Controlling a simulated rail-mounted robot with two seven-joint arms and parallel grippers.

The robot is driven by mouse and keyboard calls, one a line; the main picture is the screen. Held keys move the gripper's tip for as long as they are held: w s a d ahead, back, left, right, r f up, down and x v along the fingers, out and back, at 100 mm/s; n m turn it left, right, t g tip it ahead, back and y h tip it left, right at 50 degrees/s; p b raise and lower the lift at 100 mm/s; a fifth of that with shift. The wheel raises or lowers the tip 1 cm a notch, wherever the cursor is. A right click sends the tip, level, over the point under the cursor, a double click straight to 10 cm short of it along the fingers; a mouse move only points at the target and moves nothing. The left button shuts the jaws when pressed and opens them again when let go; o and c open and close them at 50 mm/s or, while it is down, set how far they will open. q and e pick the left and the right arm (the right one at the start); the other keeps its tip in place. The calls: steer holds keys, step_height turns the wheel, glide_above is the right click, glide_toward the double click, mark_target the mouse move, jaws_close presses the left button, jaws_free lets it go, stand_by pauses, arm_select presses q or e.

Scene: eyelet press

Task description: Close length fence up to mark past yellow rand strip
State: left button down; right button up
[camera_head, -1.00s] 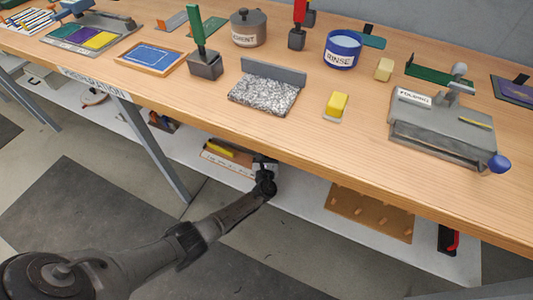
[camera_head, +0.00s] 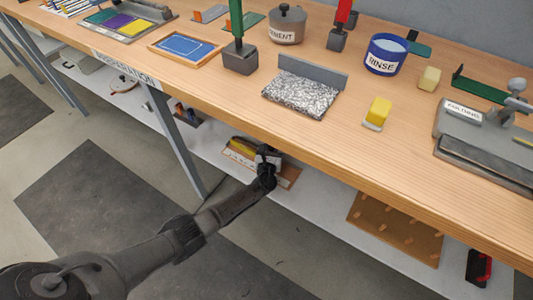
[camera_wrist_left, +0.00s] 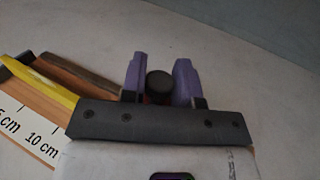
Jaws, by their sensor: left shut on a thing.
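My left gripper (camera_wrist_left: 158,82), with purple fingertips, is shut on a dark round knob (camera_wrist_left: 159,85) behind the bar. In the head view, my left gripper (camera_head: 267,158) is at the wooden gauge (camera_head: 290,179) on the lower shelf. My right gripper is out of view.
The bench top (camera_head: 310,145) overhangs the white lower shelf (camera_head: 325,200). A bench leg (camera_head: 178,145) stands left of the gauge. A pegged board (camera_head: 395,229) lies to the right on the shelf, with clear shelf between. The rinse pot (camera_head: 385,55) stands on top.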

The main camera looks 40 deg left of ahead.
arm_select(q)
steer(key=shift+a, duration=0.45)
steer(key=shift+d, duration=0.3)
steer(key=c, duration=1.3)
jaws_free()
steer(key=o, duration=0.4)
steer(key=shift+a, duration=0.1)
steer(key=shift+s, duration=0.1)
steer(key=shift+s+d+p, duration=0.25)
steer(key=shift+s+p, duration=0.05)
steer(key=shift+p, duration=0.1)
steer(key=p+v, duration=0.5)
steer(key=v, duration=0.7)
steer(key=shift+s, duration=0.1)
steer(key=shift+s+d+p, duration=0.25)
steer(key=shift+s+p, duration=0.05)
steer(key=shift+s, duration=0.05)
